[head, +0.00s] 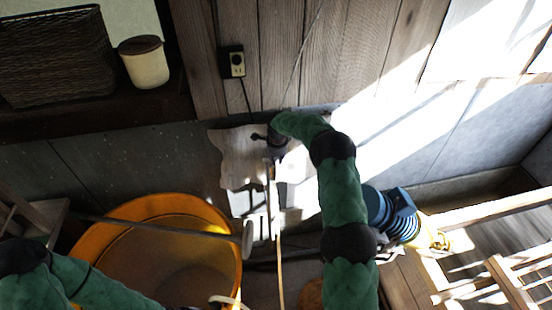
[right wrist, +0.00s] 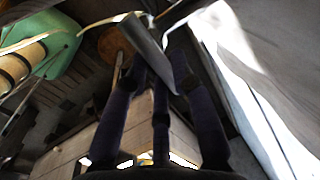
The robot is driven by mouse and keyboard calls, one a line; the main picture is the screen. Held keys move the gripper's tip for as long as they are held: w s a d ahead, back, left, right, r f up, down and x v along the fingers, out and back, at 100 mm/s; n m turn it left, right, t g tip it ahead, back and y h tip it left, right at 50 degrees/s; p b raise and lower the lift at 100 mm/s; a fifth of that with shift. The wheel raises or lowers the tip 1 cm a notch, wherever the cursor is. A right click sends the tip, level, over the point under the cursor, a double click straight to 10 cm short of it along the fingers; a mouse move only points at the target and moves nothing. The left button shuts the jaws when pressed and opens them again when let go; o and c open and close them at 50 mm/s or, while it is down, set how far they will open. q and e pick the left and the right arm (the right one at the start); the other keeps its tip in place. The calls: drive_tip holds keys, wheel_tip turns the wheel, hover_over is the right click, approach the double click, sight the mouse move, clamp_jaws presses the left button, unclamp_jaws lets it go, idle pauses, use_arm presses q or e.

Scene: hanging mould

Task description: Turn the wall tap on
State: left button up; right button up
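In the head view my green right arm reaches up to the wall, and its dark right gripper (head: 277,146) is in front of a pale board (head: 233,160). A small dark fitting (head: 257,137), which looks like part of the wall tap, sticks out just left of the gripper. The rest of the tap is hidden there. In the right wrist view the gripper's (right wrist: 160,58) dark fingers stand apart. A flat grey metal piece (right wrist: 150,50), possibly the tap's lever, lies across between their tips; I cannot tell whether they touch it. My left gripper is out of view; only its green arm shows at the lower left.
A large orange tub (head: 215,222) stands below and left of the tap. A grey rod with a pale disc end (head: 248,240) crosses it. A blue ribbed object (head: 392,213) is right of my arm. A socket (head: 237,65) is on the wooden wall above. Wooden rails (head: 490,208) are at right.

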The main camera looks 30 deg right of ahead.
clamp_jaws()
drive_tip(key=n, duration=0.1)
drive_tip(key=n+b, duration=0.1)
drive_tip(key=n, duration=0.1)
drive_tip(key=shift+w+d+n+y+b, duration=0.2)
drive_tip(key=shift+w+n+y+b, duration=0.1)
drive_tip(key=shift+y+b, duration=0.1)
drive_tip(key=n, duration=0.4)
drive_tip(key=shift+w+n+y+b, duration=0.2)
drive_tip(key=shift+n+y+b, duration=0.1)
drive_tip(key=shift+y, duration=0.1)
drive_tip(key=n, duration=0.4)
drive_tip(key=shift+w+r+g+y, duration=0.1)
drive_tip(key=shift+w+g+y, duration=0.2)
drive_tip(key=n, duration=0.4)
drive_tip(key=n+g+p, duration=0.1)
drive_tip(key=shift+w+a+n+y, duration=0.15)
drive_tip(key=shift+w+n+y, duration=0.15)
drive_tip(key=shift+n, duration=0.1)
